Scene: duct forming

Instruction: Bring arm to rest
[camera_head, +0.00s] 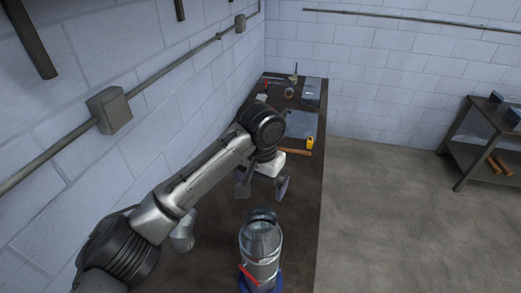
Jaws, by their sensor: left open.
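My left arm (190,185) reaches in from the lower left over the dark workbench (304,212). Its gripper (262,190) points down with its two fingers spread apart and nothing visible between them. A shiny metal duct-like cylinder (260,240) stands upright in front of the gripper, nearer the camera, with a red part on its side and blue at its base. The gripper appears apart from it. A smaller grey metal piece (183,232) is partly hidden by my arm. My right gripper does not show.
A flat grey sheet (301,124), a yellow item (310,142) and a wooden strip (295,151) lie farther along the bench, with small tools behind. A block wall with a pipe (170,75) runs along the left. Open floor (385,215) lies right; a shelf table (480,145) stands beyond.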

